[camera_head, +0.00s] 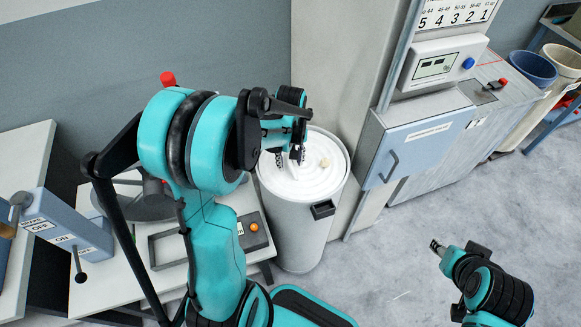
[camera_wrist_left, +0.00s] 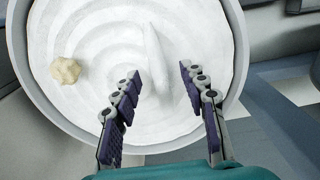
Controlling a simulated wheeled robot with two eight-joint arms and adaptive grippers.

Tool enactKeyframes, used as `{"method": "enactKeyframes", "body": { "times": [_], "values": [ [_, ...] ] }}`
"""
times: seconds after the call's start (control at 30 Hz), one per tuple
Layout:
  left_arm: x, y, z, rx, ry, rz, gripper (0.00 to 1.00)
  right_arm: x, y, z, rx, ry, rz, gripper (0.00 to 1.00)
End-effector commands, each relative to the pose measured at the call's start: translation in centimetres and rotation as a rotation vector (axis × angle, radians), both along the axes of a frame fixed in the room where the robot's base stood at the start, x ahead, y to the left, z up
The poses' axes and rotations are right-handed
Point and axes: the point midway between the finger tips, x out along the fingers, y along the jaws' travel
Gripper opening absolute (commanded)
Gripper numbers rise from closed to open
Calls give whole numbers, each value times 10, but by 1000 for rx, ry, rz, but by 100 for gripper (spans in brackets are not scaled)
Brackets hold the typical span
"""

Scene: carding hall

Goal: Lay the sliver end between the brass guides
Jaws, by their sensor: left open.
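A white can (camera_head: 293,225) stands upright by the wall, filled with coiled white sliver (camera_head: 304,182). In the left wrist view a raised white strand (camera_wrist_left: 157,52), which looks like the sliver end, lies on the coils. My left gripper (camera_head: 290,156) is over the can, its fingers pointing down. In the wrist view its fingers (camera_wrist_left: 160,74) are open and empty, with the strand running between and beyond the tips. My right gripper (camera_head: 436,245) is low over the floor at the right, away from the can; its jaw state is unclear. I cannot make out the brass guides.
A beige lump (camera_wrist_left: 66,70) lies on the coils near the can's rim. A grey-blue cabinet (camera_head: 415,140) with a display box (camera_head: 442,65) stands right of the can. A table with a grey tray (camera_head: 165,248) is at left. The floor (camera_head: 385,270) at right is mostly clear.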

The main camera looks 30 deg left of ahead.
Motion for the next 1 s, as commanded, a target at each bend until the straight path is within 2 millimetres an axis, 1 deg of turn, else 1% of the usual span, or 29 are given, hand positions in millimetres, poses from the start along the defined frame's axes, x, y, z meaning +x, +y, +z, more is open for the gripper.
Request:
{"method": "enactKeyframes", "body": {
  "times": [0.17, 0.27, 0.3, 0.33, 0.67, 0.77, 0.87, 0.97, 1.0],
  "values": [
    [0, 0, 1, 0, 0, 0, 43, 0, 0, 1, 0, 0, 0, 40],
    [0, 0, 1, 0, 0, 0, 19, 0, 0, 1, 0, 0, 0, 40],
    [0, 0, 1, 0, 0, 0, 9, 0, 0, 1, 0, 0, 0, 40],
    [0, 0, 1, 0, 0, 0, 1, 0, 0, 1, 0, 0, 0, 40],
    [0, 0, 1, 0, 0, 0, 0, 0, 0, 1, 0, 0, 0, 40],
    [0, 0, 4, 0, 0, 0, 0, 0, 0, 3, 0, 0, 0, 40],
    [0, 0, 12, 0, 0, 0, 0, 0, 0, 6, 0, 0, 0, 40],
    [0, 0, 27, 0, 0, 0, 0, 0, 0, 13, 0, 0, 0, 40],
    [0, 0, 35, 0, 0, 0, 0, 0, 0, 16, 0, 0, 0, 40]
  ]
}}
